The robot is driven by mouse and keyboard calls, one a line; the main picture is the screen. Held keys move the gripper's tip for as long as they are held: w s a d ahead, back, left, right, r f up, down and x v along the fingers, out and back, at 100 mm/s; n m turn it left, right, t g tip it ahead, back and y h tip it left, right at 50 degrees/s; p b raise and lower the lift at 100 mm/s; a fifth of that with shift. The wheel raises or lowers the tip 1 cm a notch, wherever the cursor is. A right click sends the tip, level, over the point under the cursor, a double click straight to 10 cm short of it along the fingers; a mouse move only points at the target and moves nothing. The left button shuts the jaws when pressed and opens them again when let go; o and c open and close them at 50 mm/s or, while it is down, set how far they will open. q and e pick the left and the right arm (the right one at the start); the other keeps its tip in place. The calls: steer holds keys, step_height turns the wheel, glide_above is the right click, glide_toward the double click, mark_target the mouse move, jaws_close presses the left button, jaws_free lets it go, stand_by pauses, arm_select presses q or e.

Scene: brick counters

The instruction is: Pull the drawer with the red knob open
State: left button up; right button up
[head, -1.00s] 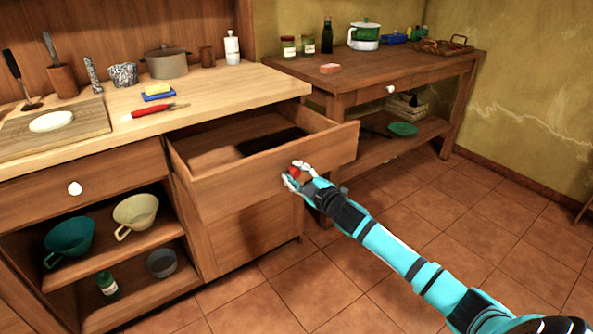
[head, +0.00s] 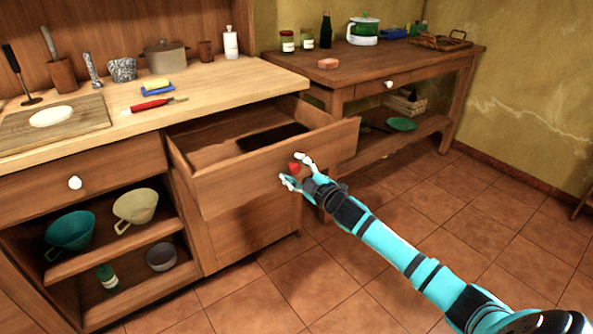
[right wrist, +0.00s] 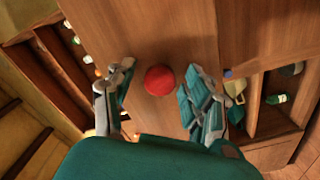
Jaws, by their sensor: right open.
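The drawer (head: 225,184) under the light wooden counter stands pulled out, its inside showing, with a dark flat thing lying in it. Its red knob (head: 294,167) is on the front panel. In the right wrist view the red knob (right wrist: 159,80) sits between the two fingers, with a gap on both sides. My right gripper (head: 298,171) is open around the knob, just in front of the panel. It also shows in the right wrist view (right wrist: 158,96). My left gripper is not in view.
Another drawer with a white knob (head: 75,183) is shut at the left, above shelves with a teal colander (head: 70,230) and a cream colander (head: 135,206). A side table (head: 410,68) stands at the right. The tiled floor (head: 430,215) is clear.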

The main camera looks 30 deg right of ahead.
steer(key=shift+s, duration=0.1)
steer(key=s, duration=1.1)
steer(key=shift+s+d, duration=0.4)
steer(key=shift+d, duration=0.05)
